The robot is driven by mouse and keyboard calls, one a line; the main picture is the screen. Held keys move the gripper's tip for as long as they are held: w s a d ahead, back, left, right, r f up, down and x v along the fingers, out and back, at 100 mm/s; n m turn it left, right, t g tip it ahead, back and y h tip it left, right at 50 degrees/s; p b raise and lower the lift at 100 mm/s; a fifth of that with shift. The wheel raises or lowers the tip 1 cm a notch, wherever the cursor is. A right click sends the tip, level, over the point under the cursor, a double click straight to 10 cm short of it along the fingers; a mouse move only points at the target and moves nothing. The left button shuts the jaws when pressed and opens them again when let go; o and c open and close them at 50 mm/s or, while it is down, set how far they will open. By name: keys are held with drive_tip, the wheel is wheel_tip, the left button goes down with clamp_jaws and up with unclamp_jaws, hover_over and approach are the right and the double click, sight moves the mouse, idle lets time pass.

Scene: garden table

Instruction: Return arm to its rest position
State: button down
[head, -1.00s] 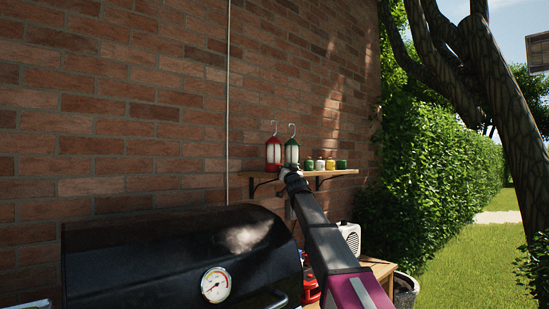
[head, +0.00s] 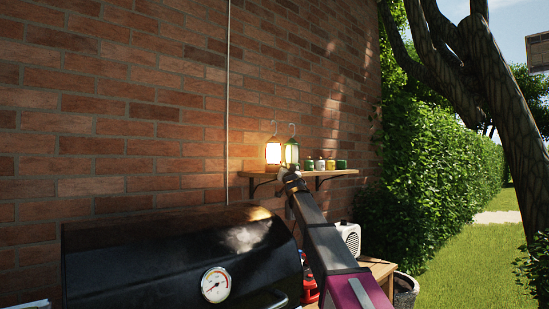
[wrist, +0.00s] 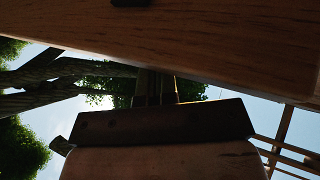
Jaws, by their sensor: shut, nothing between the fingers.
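My arm reaches up and away in the head view, its far end at the front of the wall shelf (head: 335,172), just below the two lanterns. In the wrist view my gripper (wrist: 155,88) shows with its fingers close together, shut and empty, near a wooden board. In the head view the fingers cannot be made out. The left lantern (head: 273,152) glows brightly. The right, green lantern (head: 291,153) also glows, its lower part close to my arm's end in the picture.
Small jars (head: 326,165) stand on the shelf to the right of the lanterns. A black grill (head: 150,255) fills the lower left. A white radio-like box (head: 349,235) stands on a wooden table (head: 380,268) beside my arm. A brick wall (head: 120,120) rises behind.

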drive_tip(key=shift+s+d, duration=0.35)
drive_tip(key=shift+d, duration=0.1)
drive_tip(key=shift+s+d, duration=0.9)
drive_tip(key=shift+d, duration=0.3)
drive_tip(key=shift+s+d, duration=0.9)
drive_tip(key=shift+d, duration=0.3)
